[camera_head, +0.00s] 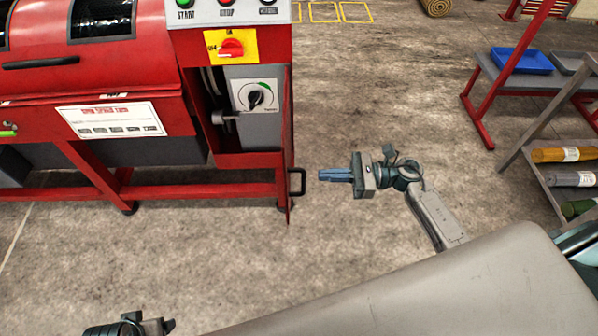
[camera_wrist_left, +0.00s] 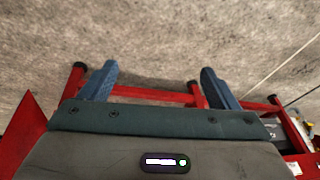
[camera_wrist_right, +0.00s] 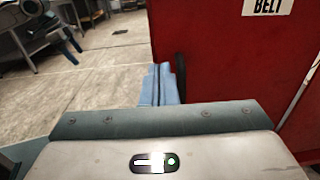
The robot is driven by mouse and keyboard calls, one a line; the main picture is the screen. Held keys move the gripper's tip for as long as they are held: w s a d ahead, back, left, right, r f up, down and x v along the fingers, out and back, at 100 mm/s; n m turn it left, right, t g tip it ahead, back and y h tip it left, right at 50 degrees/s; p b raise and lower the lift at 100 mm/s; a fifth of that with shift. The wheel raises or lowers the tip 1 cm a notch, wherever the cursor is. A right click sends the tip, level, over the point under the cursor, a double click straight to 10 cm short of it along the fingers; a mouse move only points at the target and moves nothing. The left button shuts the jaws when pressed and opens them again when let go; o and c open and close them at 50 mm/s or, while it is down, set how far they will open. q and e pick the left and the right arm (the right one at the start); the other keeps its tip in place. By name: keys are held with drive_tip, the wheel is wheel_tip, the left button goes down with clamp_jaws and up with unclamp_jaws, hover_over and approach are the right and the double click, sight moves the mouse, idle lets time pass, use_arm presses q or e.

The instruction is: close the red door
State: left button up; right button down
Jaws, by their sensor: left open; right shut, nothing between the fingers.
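The red door (camera_head: 289,140) stands open on the right side of the red machine's compartment, seen nearly edge-on in the head view. Its black handle (camera_head: 299,182) sticks out to the right near its lower end. The right wrist view shows the door's red face (camera_wrist_right: 225,60) with a "BELT" label and the dark handle (camera_wrist_right: 181,75). My right gripper (camera_head: 321,175) is shut and empty, its blue fingers pointing left at the handle, with a small gap apparent. The fingertips also show in the right wrist view (camera_wrist_right: 158,68). My left gripper (camera_wrist_left: 158,72) is open and empty above the floor.
The floor between is clear.

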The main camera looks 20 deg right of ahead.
use_arm(q)
wheel_tip(320, 180, down, 6)
drive_tip(key=p, duration=0.1)
drive_tip(key=shift+w+a+p, duration=0.25)
drive_tip(key=shift+p, duration=0.05)
use_arm(e)
drive_tip(key=x, duration=0.7)
drive_tip(key=shift+a, duration=0.2)
drive_tip(key=shift+w+f, duration=0.1)
